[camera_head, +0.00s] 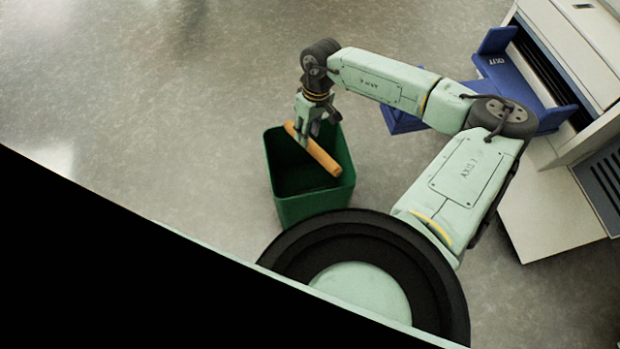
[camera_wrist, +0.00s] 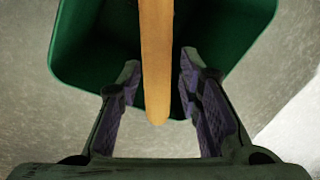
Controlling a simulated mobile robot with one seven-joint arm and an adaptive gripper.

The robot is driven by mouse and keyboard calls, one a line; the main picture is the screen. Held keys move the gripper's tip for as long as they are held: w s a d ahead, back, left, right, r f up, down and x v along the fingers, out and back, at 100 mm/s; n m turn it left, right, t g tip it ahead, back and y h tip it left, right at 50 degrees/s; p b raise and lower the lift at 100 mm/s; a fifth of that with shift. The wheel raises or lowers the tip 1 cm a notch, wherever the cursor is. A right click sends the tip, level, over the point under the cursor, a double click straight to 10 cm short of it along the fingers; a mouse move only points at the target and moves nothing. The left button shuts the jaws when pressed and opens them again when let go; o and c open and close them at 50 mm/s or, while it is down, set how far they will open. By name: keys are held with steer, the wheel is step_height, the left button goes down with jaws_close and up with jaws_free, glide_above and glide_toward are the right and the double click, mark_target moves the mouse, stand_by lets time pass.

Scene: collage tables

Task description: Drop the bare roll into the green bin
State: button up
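The bare roll (camera_head: 322,158) is a plain tan cylinder with no wrapping. It is tilted above the mouth of the green bin (camera_head: 318,208), with its upper left end beside my gripper (camera_head: 318,132). My gripper points down over the bin with its fingers spread. In the wrist view the roll (camera_wrist: 156,60) lies lengthwise between the two fingers of my gripper (camera_wrist: 160,75). A narrow green gap shows between the roll and the right finger; contact at the left finger is unclear. The bin (camera_wrist: 85,45) is below, and its visible inside looks empty.
A pale machine (camera_head: 570,50) with a blue tray (camera_head: 520,75) marked OUT stands at the right. A pale panel (camera_head: 555,215) lies below it. The grey floor (camera_head: 150,110) is open to the left of the bin. My own base is close below the bin.

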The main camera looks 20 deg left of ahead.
steer(key=o, duration=0.3)
steer(key=shift+o, duration=0.2)
step_height(320, 180, up, 12)
steer(key=w, duration=0.1)
steer(key=shift+w+d, duration=0.35)
steer(key=shift+d, duration=0.05)
stand_by(0.3)
